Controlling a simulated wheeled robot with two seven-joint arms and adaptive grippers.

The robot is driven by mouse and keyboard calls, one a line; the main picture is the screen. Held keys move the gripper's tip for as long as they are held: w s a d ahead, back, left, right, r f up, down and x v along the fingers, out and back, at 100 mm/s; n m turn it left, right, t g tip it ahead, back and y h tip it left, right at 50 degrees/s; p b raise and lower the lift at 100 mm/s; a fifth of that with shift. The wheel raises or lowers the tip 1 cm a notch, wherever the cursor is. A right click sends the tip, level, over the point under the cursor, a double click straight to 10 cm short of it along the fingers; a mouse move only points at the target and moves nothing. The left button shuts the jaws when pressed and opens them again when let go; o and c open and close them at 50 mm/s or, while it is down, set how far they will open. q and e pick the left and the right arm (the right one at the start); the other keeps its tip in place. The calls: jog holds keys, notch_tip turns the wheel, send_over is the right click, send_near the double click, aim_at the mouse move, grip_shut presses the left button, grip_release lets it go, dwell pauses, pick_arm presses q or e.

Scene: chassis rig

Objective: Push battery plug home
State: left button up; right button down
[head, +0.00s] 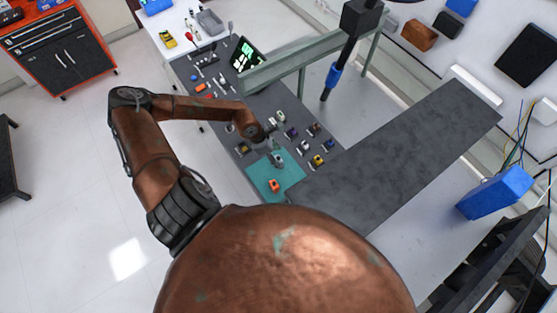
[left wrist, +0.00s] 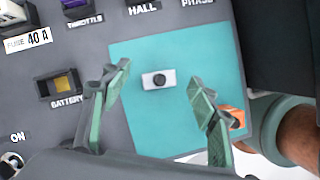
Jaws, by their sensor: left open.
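The socket labelled BATTERY (left wrist: 60,85) is on the grey panel at the left of the left wrist view. It has a dark frame with yellow inside; I cannot tell whether the yellow is a seated plug or the socket itself. A small white block with a round black top (left wrist: 159,80) lies on the teal mat (left wrist: 150,125). My left gripper (left wrist: 159,74) is open, its fingers either side of that block in the picture, with no contact visible. In the head view my left gripper (head: 271,143) is over the panel near the mat. My right gripper is not in view.
An orange part (head: 274,185) lies on the teal mat, partly behind a finger in the left wrist view. Several small connectors line the panel (head: 250,118). A green beam (head: 290,68) crosses beyond, with a black post bearing a blue band (head: 333,75). A grey slab (head: 400,150) lies right.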

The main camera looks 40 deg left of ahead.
pick_arm(q)
jog(key=shift+x, duration=0.95)
jog(key=shift+s, duration=0.1)
jog(key=c, duration=1.2)
jog(key=shift+c, duration=0.2)
